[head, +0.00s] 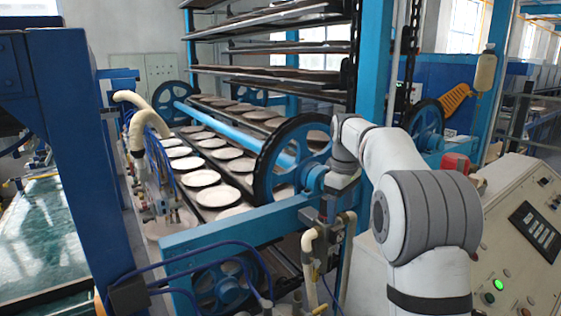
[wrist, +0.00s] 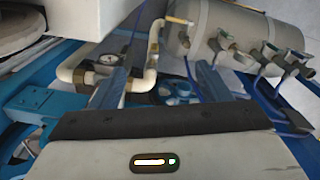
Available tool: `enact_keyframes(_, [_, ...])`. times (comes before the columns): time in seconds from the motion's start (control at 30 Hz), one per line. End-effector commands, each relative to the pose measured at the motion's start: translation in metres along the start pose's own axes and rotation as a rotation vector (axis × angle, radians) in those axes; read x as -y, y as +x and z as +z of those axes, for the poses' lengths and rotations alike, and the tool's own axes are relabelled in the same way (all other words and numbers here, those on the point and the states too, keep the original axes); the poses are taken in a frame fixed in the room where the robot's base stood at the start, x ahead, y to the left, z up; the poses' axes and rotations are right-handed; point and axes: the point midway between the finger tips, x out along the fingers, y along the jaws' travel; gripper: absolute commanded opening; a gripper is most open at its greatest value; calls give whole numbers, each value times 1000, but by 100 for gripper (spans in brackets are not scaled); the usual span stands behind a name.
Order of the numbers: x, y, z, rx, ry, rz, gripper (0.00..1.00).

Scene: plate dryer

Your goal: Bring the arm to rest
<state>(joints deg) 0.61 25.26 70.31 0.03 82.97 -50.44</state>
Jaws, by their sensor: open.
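My white and grey arm (head: 425,215) rises from the lower right of the head view. It bends left over the machine's front, and its wrist (head: 343,160) points down beside the large dark-rimmed blue wheel. In the wrist view my gripper (wrist: 158,78) is open, its two fingers apart with no object held between them. Below and beyond the fingers are pale pipes (wrist: 140,82) and a blue frame. In the head view the fingertips are hard to make out among the fittings. I cannot tell whether they touch anything.
The plate dryer's blue wheel (head: 290,160) and front beam (head: 225,228) stand close to my wrist. Rows of pale plates (head: 200,178) lie behind. A control panel (head: 520,235) is at right. A grey tank with valves (wrist: 240,35) shows in the wrist view.

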Motion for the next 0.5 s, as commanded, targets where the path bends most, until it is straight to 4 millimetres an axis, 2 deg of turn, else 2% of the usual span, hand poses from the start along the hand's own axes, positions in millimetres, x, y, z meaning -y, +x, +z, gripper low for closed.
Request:
enact_keyframes(0.27, [36, -10, 28, -29, 120, 32, 70])
enact_keyframes(0.37, [57, -12, 44, -45, 186, 46, 70])
enact_keyframes(0.5, [98, -8, 76, -79, 313, 72, 70])
